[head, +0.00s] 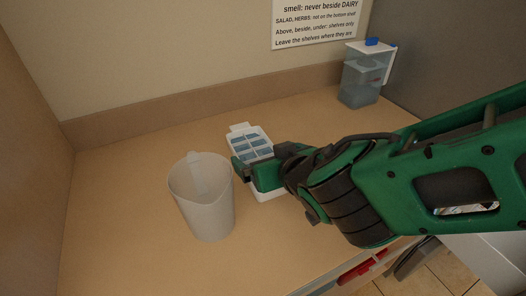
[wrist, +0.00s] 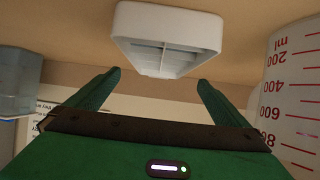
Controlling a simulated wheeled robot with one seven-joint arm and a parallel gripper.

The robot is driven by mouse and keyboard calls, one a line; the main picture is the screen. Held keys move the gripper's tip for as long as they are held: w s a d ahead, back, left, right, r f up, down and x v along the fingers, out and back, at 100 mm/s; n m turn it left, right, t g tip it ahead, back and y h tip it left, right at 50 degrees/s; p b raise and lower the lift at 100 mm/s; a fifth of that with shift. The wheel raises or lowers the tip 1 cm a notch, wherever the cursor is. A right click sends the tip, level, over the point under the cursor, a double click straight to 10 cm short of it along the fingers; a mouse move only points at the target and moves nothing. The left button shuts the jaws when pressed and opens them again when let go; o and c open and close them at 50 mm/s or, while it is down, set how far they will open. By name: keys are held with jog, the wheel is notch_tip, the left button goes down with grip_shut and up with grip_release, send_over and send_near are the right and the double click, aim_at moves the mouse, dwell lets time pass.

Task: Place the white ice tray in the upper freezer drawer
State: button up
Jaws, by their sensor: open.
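The white ice tray (head: 262,134) lies on the tan counter, its compartments bluish in the head view. In the wrist view the tray (wrist: 168,25) is close ahead of my gripper, near the top of the picture. My gripper (head: 252,170) is open over the near part of the tray and hides some of it. In the wrist view the fingers of my gripper (wrist: 159,80) are spread, with nothing visibly clamped between them. I cannot make out the upper freezer drawer for sure.
A pale measuring jug (head: 207,205) stands close left of my gripper; its red marks show in the wrist view (wrist: 295,85). Red items (head: 362,267) show below the counter's front edge. The counter's left is clear.

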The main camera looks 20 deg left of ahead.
jog(key=v, duration=0.7)
